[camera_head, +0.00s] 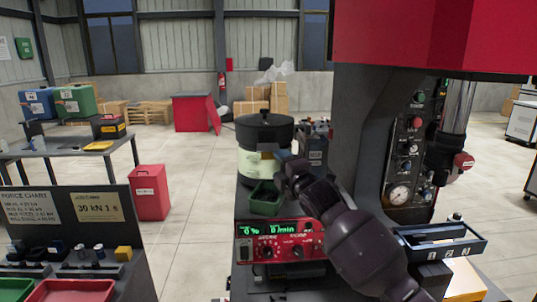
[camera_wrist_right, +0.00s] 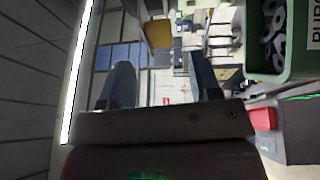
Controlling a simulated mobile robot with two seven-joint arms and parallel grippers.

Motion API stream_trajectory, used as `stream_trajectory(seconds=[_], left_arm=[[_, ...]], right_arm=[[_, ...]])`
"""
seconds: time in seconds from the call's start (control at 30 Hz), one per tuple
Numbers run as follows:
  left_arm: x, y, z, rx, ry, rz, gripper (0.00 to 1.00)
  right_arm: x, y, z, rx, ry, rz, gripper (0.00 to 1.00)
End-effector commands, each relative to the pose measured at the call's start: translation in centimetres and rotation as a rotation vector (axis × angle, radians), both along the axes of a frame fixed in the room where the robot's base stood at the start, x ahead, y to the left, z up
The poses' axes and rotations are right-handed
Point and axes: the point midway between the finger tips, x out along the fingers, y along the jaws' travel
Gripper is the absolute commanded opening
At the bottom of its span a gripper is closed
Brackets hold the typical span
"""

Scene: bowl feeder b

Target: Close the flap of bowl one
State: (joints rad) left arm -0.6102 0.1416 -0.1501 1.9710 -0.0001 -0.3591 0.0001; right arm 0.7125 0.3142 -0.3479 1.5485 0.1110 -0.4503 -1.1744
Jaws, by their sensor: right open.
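A bowl feeder with a dark bowl (camera_head: 264,128) on a cream base (camera_head: 258,163) stands at the middle of the head view. I cannot make out its flap or whether it is open. My right gripper (camera_head: 282,158) is in front of the feeder's lower right side, partly overlapping it in the picture; I cannot tell if they touch. In the right wrist view its two fingers (camera_wrist_right: 160,78) are apart with nothing between them. My left gripper is not in view.
A green bin (camera_head: 265,198) sits below the feeder; a green bin (camera_wrist_right: 284,66) with grey parts is close at right in the wrist view. A red control box (camera_head: 279,241) is in front. The press column (camera_head: 355,130) and blue-grey tray (camera_head: 440,243) stand to the right.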

Motion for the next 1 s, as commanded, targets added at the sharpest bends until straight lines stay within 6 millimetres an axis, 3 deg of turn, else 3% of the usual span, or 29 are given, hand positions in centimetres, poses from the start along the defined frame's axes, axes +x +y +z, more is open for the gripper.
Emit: stream_trajectory(seconds=[0.5, 1.0], left_arm=[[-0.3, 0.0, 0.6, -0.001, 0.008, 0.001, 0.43], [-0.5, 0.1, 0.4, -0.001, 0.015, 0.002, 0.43]], right_arm=[[5.6, 2.3, 0.5, 0.002, 0.002, -0.001, 0.57], [6.9, 2.9, 0.6, 0.001, 0.001, -0.001, 0.57]])
